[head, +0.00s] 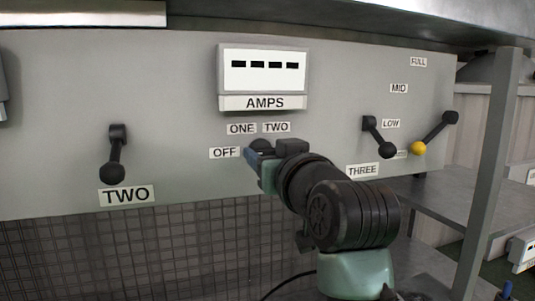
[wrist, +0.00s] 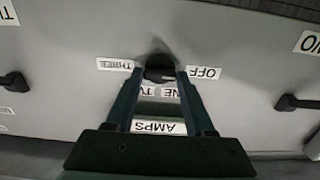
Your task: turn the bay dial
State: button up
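The bay dial is a dark round knob (head: 260,145) on the grey panel below the AMPS display, mostly hidden by my gripper in the head view. In the wrist view, which is upside down, the dial (wrist: 159,65) sits between the ends of my two fingers. My gripper (head: 256,156) reaches it from the right and front. My gripper (wrist: 160,76) is open, one finger on each side of the dial; I cannot tell whether either finger touches it. Labels OFF (head: 224,153), ONE (head: 241,128) and TWO (head: 276,127) surround it. The dial's pointing direction is hidden.
The AMPS display (head: 264,75) shows dashes above the dial. A black lever (head: 115,160) hangs at left, another (head: 380,140) at right. A yellow-marked lever (head: 437,131) stands by LOW, MID and FULL. A grey post (head: 492,150) stands at right.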

grip_shut()
jog(key=shift+m, duration=0.4)
jog(key=m+p, duration=0.2)
jog(key=m, duration=0.3)
jog(key=shift+r+m, duration=0.1)
jog(key=shift+m, duration=0.2)
jog(key=m+p, duration=0.1)
jog(key=m, duration=0.4)
jog(key=shift+d+p, duration=0.1)
jog(key=shift+p, duration=0.25)
jog(key=shift+m, duration=0.3)
jog(key=o, duration=0.6)
grip_release()
jog(key=shift+c, duration=0.2)
